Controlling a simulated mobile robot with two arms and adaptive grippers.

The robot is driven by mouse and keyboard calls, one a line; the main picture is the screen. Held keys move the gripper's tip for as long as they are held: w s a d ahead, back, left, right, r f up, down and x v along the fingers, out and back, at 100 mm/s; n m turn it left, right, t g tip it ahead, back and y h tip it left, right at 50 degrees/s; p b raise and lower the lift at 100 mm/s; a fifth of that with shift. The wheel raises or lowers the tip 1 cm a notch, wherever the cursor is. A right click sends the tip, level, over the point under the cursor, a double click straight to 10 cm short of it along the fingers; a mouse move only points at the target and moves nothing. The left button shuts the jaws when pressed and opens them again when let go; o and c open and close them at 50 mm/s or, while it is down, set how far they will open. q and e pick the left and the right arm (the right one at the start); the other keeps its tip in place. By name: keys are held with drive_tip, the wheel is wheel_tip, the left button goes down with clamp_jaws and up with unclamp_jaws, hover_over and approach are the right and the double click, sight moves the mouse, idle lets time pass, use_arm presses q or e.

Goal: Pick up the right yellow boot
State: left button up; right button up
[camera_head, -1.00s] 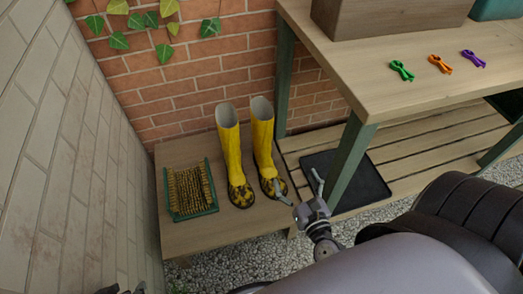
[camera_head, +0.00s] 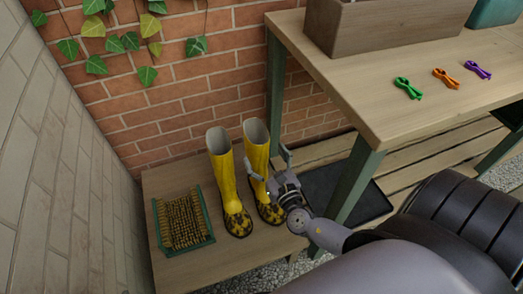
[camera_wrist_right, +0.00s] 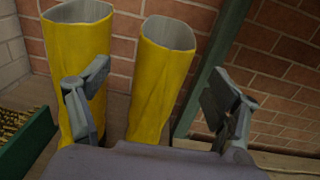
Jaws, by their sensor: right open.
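The right yellow boot (camera_head: 257,150) stands upright on a low wooden bench, with a dark patterned foot. The left yellow boot (camera_head: 222,170) stands upright close beside it. My right gripper (camera_head: 268,166) is open at the right boot, with one finger in front of the shaft and the other to its right. In the right wrist view, the right boot (camera_wrist_right: 160,85) shows between the open fingers (camera_wrist_right: 160,75), with a clear gap to the right finger. The left finger overlaps the left boot (camera_wrist_right: 76,50); I cannot tell whether anything touches. My left gripper is out of view.
A green-framed boot brush (camera_head: 182,222) lies on the low bench (camera_head: 235,262) left of the boots. A green table leg (camera_head: 352,190) and a dark tray (camera_head: 375,205) are to the right. A brick wall stands behind. Clips lie on the tabletop (camera_head: 380,110).

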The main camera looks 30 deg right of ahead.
sight(252, 129)
drive_tip(key=shift+w+d, duration=0.25)
drive_tip(key=shift+w, duration=0.9)
drive_tip(key=w, duration=0.2)
drive_tip(key=w+d, duration=0.1)
drive_tip(key=w, duration=0.2)
drive_tip(key=shift+d+r, duration=0.1)
drive_tip(key=shift+d, duration=0.1)
use_arm(q)
drive_tip(key=w, duration=0.1)
drive_tip(key=w+d+r+t, duration=0.1)
drive_tip(key=shift+w+r, duration=0.25)
drive_tip(key=shift+w, duration=0.05)
use_arm(e)
drive_tip(key=shift+s, duration=0.1)
clamp_jaws()
drive_tip(key=shift+r, duration=0.1)
